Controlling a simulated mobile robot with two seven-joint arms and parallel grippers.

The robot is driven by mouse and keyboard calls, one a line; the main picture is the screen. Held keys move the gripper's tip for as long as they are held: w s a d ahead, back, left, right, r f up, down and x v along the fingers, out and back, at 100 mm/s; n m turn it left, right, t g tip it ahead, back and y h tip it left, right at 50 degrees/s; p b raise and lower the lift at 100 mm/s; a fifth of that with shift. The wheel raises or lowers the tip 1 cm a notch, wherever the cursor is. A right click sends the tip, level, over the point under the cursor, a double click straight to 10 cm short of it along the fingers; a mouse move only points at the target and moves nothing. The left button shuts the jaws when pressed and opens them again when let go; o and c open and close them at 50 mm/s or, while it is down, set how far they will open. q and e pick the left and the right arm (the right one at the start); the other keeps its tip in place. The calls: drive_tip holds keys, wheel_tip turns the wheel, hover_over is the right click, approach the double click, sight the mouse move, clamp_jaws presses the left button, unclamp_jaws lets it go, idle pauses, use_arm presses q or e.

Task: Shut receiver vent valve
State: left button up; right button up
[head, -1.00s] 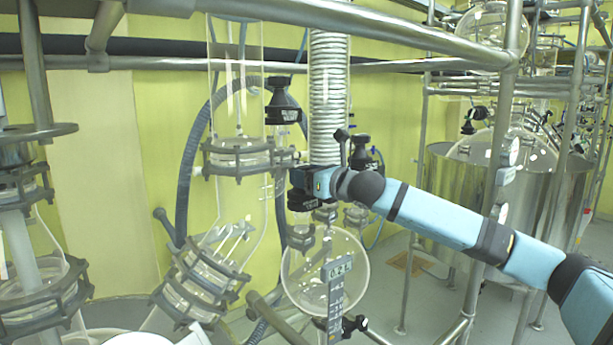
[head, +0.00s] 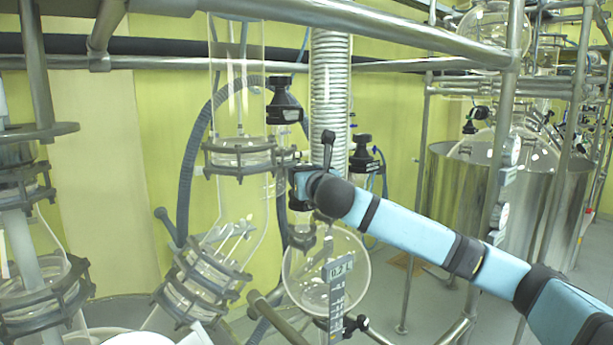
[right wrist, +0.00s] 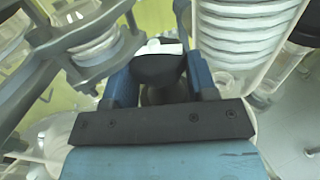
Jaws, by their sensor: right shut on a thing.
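My right gripper (right wrist: 158,75) is shut on a black valve knob (right wrist: 160,68), which sits between its two blue fingers in the right wrist view. In the head view, the right gripper (head: 296,184) is beside the glass column, just above the round glass receiver (head: 325,272) with its "0.2 L" scale plate. The held knob is mostly hidden there by the gripper and wrist. I cannot tell how far the valve is turned. My left gripper is not in view.
A coiled glass condenser (head: 329,85) stands just behind the gripper. A black-capped fitting (head: 284,100) and another (head: 362,152) are close by. A metal pipe frame (head: 340,16) crosses above. A flanged glass column (head: 240,155) stands to the left.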

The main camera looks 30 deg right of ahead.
drive_tip(key=m+h, duration=0.1)
drive_tip(key=h, duration=0.1)
drive_tip(key=m+g+h, duration=0.1)
drive_tip(key=shift+w+a+m+h, duration=0.1)
drive_tip(key=shift+a+m+h, duration=0.2)
drive_tip(key=shift+m+h, duration=0.1)
drive_tip(key=shift+m+g+h, duration=0.5)
drive_tip(key=shift+g+h, duration=0.2)
drive_tip(key=shift+h, duration=0.1)
drive_tip(key=shift+f, duration=0.1)
drive_tip(key=o, duration=0.9)
